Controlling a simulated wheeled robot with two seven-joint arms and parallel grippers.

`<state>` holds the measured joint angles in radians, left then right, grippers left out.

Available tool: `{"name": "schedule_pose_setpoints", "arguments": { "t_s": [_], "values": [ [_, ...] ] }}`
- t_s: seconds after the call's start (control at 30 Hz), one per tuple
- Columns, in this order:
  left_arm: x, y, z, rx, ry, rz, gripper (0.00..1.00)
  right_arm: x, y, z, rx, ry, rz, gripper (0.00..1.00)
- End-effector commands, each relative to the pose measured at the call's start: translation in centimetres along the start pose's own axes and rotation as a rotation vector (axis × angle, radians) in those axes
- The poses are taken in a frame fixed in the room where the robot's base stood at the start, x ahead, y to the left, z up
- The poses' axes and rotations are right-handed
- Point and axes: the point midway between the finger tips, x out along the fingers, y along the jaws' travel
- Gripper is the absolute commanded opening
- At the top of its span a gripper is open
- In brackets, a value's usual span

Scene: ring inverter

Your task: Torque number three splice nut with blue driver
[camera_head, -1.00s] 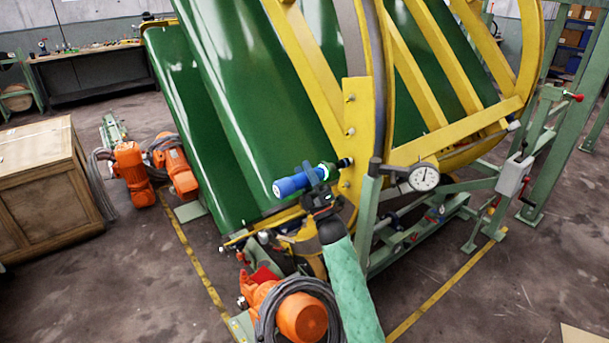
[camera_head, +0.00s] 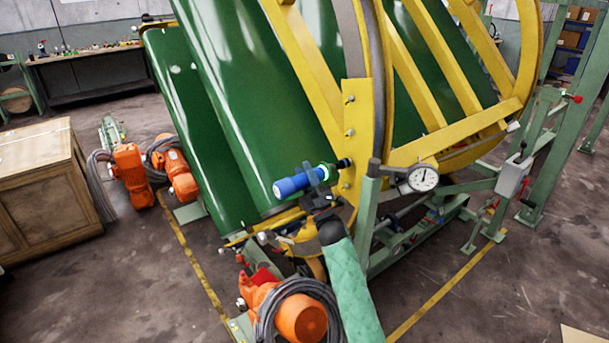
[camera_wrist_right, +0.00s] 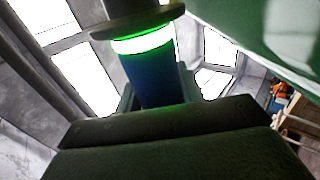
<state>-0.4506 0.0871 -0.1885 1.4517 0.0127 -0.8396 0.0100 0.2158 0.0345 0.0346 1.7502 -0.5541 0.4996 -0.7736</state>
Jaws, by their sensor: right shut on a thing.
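The blue driver (camera_head: 292,186) lies nearly level, with a lit green ring near its dark nose. My right gripper (camera_head: 320,176) is shut around its body. The dark nose points right and meets the yellow splice plate (camera_head: 357,115) at one of its nuts, third from the top; the nose hides that nut. Other nuts show above, such as the upper nut (camera_head: 350,99) and the second nut (camera_head: 350,132), and a lower nut (camera_head: 346,185) shows below. In the right wrist view the driver's blue body (camera_wrist_right: 160,82) and green ring stand above the dark gripper. My left gripper is out of view.
A dial gauge (camera_head: 423,178) on a green post stands just right of the driver. The green drum (camera_head: 255,110) fills the space behind. Orange motors (camera_head: 300,318) with coiled cable sit below, and a wooden crate (camera_head: 45,185) stands at left.

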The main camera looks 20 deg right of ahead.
Motion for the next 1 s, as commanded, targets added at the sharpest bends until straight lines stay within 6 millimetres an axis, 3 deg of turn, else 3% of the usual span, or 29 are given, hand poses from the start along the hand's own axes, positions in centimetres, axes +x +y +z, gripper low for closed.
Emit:
{"name": "schedule_pose_setpoints", "arguments": {
  "t_s": [1.0],
  "values": [
    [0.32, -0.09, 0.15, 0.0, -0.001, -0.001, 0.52, 0.1, 0.11, 1.03, -0.001, 0.001, 0.002, 0.08]
  ]
}}
